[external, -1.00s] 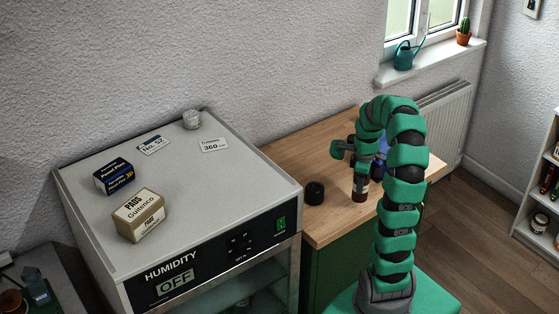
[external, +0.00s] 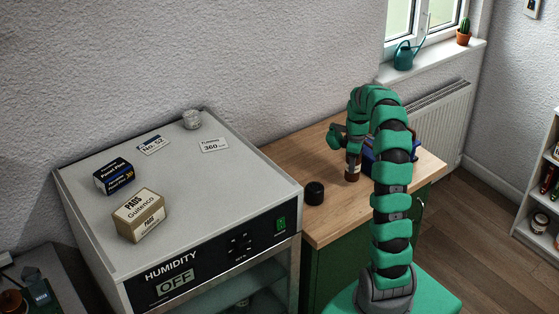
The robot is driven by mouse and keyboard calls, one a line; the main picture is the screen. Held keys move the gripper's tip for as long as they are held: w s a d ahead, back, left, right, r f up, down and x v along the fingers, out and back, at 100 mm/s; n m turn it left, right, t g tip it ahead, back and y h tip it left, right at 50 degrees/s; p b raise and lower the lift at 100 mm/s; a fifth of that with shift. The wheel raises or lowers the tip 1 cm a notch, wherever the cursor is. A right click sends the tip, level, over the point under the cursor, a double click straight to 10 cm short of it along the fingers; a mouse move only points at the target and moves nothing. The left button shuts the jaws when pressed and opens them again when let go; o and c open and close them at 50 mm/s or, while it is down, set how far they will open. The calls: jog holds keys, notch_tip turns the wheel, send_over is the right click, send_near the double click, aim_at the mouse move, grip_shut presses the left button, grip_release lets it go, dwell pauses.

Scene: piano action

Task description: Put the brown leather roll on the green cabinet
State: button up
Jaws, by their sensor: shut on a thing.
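The green cabinet (external: 331,271) stands right of the grey humidity box and has a light wooden top (external: 328,222). My gripper (external: 353,158) points down over this top and is shut on a small upright brown cylinder with a paler band, which looks like the brown leather roll (external: 352,173). Its upper end is hidden by the fingers. I cannot tell whether its lower end touches the wood or hangs just above it.
A black round jar (external: 315,193) stands on the wooden top, left of the roll. A blue container (external: 422,150) is partly hidden behind my arm on the right. The humidity box (external: 85,226) carries small boxes, labels and a jar. The wood's front middle is clear.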

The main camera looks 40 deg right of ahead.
jog(key=shift+w+f, duration=0.1)
jog(key=shift+f, duration=1.65)
jog(key=shift+f, duration=0.15)
jog(key=o, duration=1)
notch_tip(320, 180, up, 12)
jog(key=shift+r, duration=0.15)
